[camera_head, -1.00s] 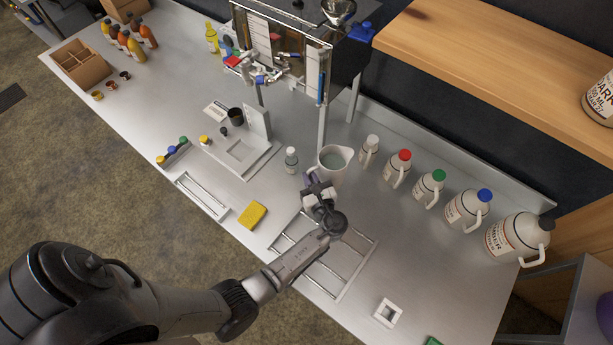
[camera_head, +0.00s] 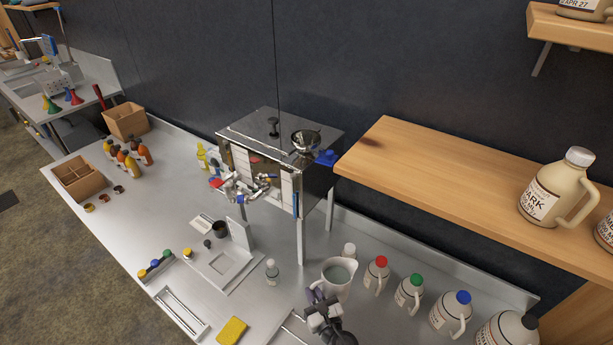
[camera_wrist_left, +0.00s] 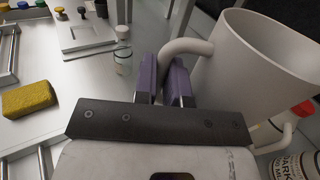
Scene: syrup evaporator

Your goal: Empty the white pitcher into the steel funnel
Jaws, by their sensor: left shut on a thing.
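The white pitcher (camera_head: 338,277) stands upright near the middle of the steel bench, with a pale liquid inside it in the head view. My left gripper (camera_head: 318,300) is shut on its handle. In the left wrist view the purple fingers (camera_wrist_left: 166,80) close on both sides of the handle, and the pitcher's wall (camera_wrist_left: 255,65) is to their right. The steel funnel (camera_head: 305,141) sits on top of the evaporator box, above and behind the pitcher. My right gripper is in neither view.
The evaporator (camera_head: 318,180) stands on legs at the back, with valves on its front. Capped jugs (camera_head: 410,291) line the bench right of the pitcher. A small bottle (camera_head: 272,271) stands to its left. A wooden shelf (camera_head: 440,175) juts out at right. A yellow sponge (camera_head: 232,330) lies in front.

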